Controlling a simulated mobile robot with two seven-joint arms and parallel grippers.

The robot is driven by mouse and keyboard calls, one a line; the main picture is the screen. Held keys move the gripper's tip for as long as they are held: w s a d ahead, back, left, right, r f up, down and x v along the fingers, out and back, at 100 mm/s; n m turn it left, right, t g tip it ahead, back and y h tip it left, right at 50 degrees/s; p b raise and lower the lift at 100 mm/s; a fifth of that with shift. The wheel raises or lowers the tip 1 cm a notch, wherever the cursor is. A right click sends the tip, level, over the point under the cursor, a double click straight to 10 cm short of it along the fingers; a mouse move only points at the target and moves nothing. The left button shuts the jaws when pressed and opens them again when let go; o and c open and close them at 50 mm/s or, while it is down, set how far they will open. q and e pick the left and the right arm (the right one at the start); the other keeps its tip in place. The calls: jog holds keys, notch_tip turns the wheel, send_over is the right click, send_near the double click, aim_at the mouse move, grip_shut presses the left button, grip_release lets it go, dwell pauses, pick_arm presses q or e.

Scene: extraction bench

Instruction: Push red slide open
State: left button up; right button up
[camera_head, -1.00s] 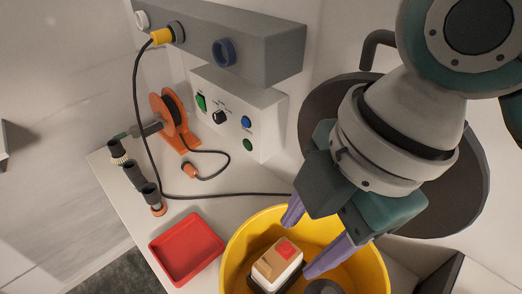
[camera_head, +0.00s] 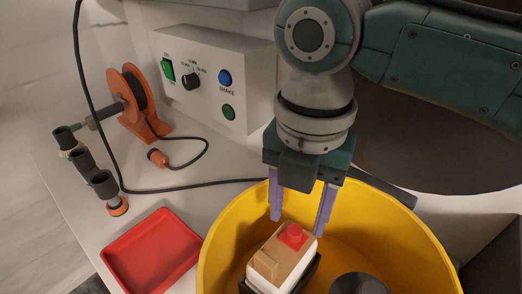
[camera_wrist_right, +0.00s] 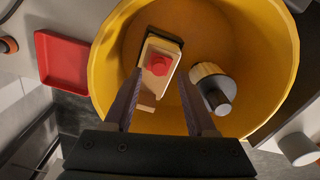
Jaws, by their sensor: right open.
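The red slide (camera_head: 293,236) is a small red block on top of a tan and white box (camera_head: 272,264) inside a yellow tub (camera_head: 222,236). In the right wrist view the red slide (camera_wrist_right: 158,65) lies ahead between the finger lines, near one end of the tan top. My right gripper (camera_head: 298,225) is open, with purple fingers pointing down just above and behind the box. One finger is near the red slide; I cannot tell whether it touches. My left gripper is in no view.
A dark cylinder with a ribbed tan collar (camera_wrist_right: 210,82) is also in the tub. A red tray (camera_head: 152,252) lies left of it. A control box (camera_head: 215,75), an orange cable reel (camera_head: 138,100) and several black connectors (camera_head: 104,184) stand on the bench behind and left.

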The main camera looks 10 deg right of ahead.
aim_at(295, 230)
jog(key=shift+f, duration=1.55)
grip_shut()
